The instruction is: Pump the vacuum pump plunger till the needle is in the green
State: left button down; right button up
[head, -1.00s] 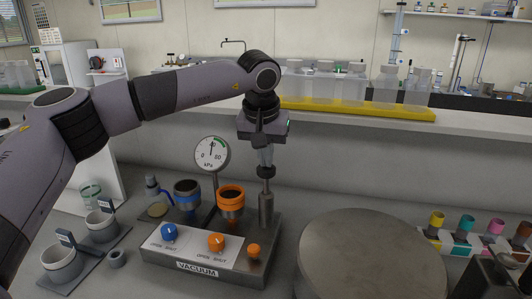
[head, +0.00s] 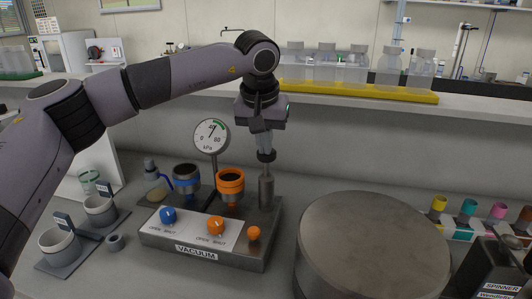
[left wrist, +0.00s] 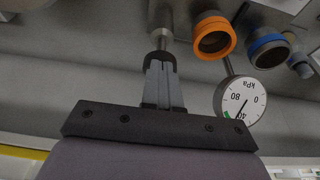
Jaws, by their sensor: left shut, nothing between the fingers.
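The vacuum pump's plunger has a black knob (head: 266,155) on a thin rod, standing out of a grey metal cylinder (head: 266,188) at the right of the vacuum base (head: 190,254). My left gripper (head: 264,149) is shut and empty, pointing down, its fingertips at the top of the knob. In the left wrist view the shut fingers (left wrist: 160,75) reach the black knob too; exact contact is hard to tell. The round kPa gauge (head: 211,136) has its needle tilted up and right, close to the start of the green arc. My right gripper is not in view.
A blue-rimmed cup (head: 187,177) and an orange-rimmed funnel (head: 230,185) stand beside the pump. Blue (head: 168,215) and orange (head: 216,225) valve knobs are in front. A large round metal drum (head: 374,245) stands close on the right. White cups stand at left.

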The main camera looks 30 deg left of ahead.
pick_arm(q)
jog(key=v, duration=0.3)
jog(key=shift+r, duration=0.25)
dwell(1.2)
